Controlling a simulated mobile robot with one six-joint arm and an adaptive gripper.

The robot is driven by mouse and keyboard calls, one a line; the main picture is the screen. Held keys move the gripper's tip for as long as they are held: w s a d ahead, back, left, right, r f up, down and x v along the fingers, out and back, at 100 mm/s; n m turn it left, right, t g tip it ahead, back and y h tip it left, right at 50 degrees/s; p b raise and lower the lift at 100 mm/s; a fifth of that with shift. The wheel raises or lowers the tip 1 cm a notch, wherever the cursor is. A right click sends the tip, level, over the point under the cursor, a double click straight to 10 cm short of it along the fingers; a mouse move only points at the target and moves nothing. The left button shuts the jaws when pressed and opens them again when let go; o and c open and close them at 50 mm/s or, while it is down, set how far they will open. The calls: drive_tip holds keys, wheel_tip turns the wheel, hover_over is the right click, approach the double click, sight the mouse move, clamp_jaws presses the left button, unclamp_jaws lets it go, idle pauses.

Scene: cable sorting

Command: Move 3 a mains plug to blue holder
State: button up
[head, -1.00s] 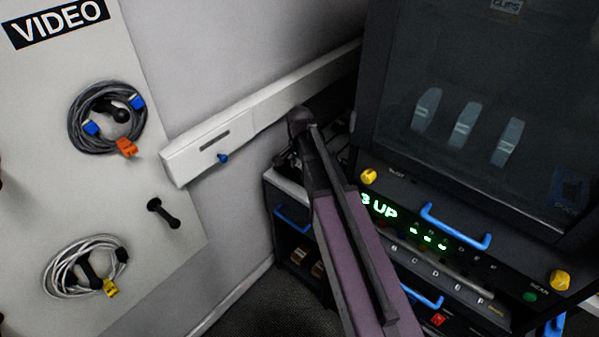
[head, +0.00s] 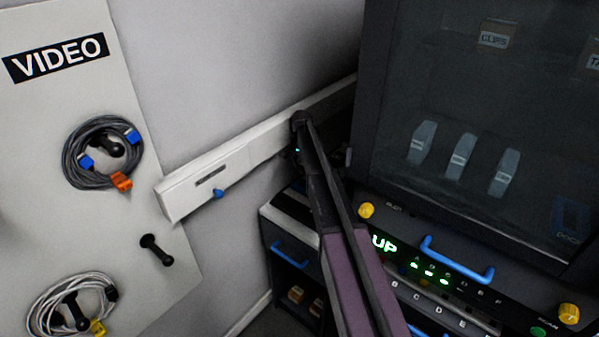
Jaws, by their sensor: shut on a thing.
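My arm (head: 345,235) reaches up from the bottom of the head view to a dark joint in front of the white wall rail. My gripper and whatever it holds cannot be made out; the arm's far end is hidden behind its own links. No mains plug can be picked out in this view. No blue holder can be identified for certain.
A white VIDEO board (head: 135,190) at left carries coiled cables on dark pegs; one peg (head: 155,249) is bare. The white rail (head: 190,190) juts from the wall. A dark glass-fronted cabinet (head: 357,130) with a lit green panel (head: 410,262) stands at right. A low drawer unit (head: 285,225) is behind my arm.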

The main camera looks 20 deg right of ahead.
sight(301, 173)
drive_tip(key=shift+w+d, duration=0.1)
drive_tip(key=shift+w, duration=0.15)
drive_tip(key=shift+f, duration=0.15)
drive_tip(key=shift+f+b, duration=2)
drive_tip(key=shift+b, duration=0.15)
drive_tip(key=shift+f+b, duration=1.5)
idle(3.0)
idle(0.4)
drive_tip(key=o, duration=1.3)
drive_tip(key=shift+c, duration=0.2)
